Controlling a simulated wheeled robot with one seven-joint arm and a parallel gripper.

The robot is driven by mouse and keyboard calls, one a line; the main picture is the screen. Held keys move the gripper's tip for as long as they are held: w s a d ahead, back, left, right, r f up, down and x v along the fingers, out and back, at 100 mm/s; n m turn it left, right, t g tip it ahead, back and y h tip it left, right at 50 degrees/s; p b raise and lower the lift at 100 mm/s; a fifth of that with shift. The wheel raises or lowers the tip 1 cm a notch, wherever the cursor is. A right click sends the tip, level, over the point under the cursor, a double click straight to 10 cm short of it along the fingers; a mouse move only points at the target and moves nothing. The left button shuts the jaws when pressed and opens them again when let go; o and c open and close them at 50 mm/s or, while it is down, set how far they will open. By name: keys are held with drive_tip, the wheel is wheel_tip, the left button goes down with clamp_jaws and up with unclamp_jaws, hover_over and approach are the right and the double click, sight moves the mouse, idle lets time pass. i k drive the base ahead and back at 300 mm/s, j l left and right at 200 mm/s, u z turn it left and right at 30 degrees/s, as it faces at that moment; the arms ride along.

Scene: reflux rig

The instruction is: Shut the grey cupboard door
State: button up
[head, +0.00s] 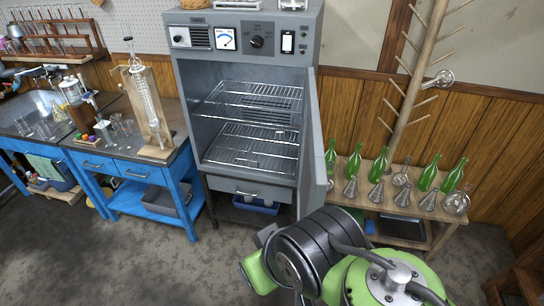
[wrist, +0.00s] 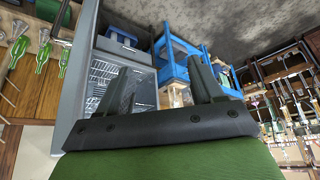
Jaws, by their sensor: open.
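The grey cupboard (head: 248,110) stands in the middle of the head view, with its wire racks exposed. Its grey door (head: 316,145) is swung wide open on the right side and shows nearly edge-on. In the tilted wrist view, the cupboard's racks (wrist: 103,70) show beyond my gripper (wrist: 158,88). A grey panel, which looks like the door (wrist: 80,85), runs to the left of them. My gripper is open, with nothing between its two fingers. In the head view my arm is in front of the door's lower end and the fingers are hidden. I cannot tell whether they touch the door.
A low wooden bench (head: 408,205) with green bottles and flasks stands right of the door, under a wooden peg rack (head: 412,80). Blue workbenches (head: 140,172) with glassware stand on the left. The grey floor (head: 140,265) in front is clear.

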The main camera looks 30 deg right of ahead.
sight(312, 185)
drive_tip(key=l, duration=0.8)
drive_tip(key=k+l+z, duration=0.1)
drive_tip(key=l, duration=0.7)
drive_tip(key=k+j+u, duration=0.1)
drive_tip(key=j+u, duration=0.2)
drive_tip(key=k+j+u, duration=0.1)
drive_tip(key=j+u, duration=0.45)
drive_tip(key=j, duration=0.15)
drive_tip(key=k+j, duration=0.05)
